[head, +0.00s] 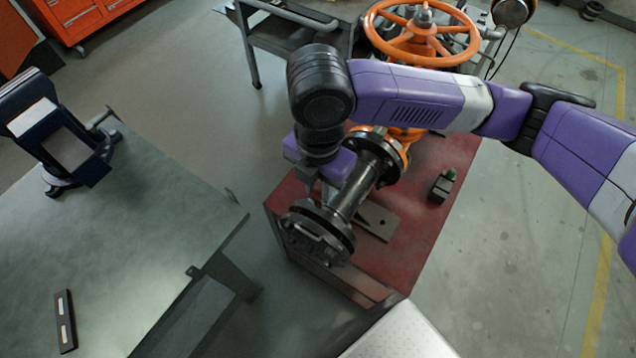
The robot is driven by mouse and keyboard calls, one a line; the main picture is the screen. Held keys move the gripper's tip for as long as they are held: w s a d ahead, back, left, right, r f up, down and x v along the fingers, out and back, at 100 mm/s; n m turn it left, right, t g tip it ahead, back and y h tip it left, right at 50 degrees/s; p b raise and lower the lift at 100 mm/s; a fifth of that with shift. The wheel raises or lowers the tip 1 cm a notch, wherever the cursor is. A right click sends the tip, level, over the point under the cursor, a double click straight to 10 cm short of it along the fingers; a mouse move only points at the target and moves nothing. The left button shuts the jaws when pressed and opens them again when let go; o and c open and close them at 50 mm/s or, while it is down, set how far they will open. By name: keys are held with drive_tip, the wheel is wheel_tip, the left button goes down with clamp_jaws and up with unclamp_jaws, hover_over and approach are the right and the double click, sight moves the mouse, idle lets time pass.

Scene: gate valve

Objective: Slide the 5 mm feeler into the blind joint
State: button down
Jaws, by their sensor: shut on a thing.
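The blind joint (318,232) is the dark bolted flange pair at the near end of the grey pipe (355,190), above the red bench. My gripper (312,185) points down just behind and above this joint, at the left of the pipe. Its fingers are mostly hidden by the wrist and the flange. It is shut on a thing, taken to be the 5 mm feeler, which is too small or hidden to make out. I cannot tell whether the feeler touches the flanges or is in the gap.
The red bench (430,215) carries the valve with its orange handwheel (422,35) and a small dark block (442,186). A green-grey table (150,235) at left holds a dark blue stand (75,140) and a black strip (65,320). Open floor separates table and bench.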

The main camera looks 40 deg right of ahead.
sight(319, 207)
drive_tip(key=shift+f+b, duration=2.1)
drive_tip(key=shift+f, duration=0.6)
drive_tip(key=shift+f+b, duration=2.65)
drive_tip(key=shift+f, duration=0.5)
drive_tip(key=c, duration=1.1)
unclamp_jaws()
drive_tip(key=shift+c, duration=0.2)
drive_tip(key=shift+r, duration=0.1)
drive_tip(key=shift+r, duration=3.85)
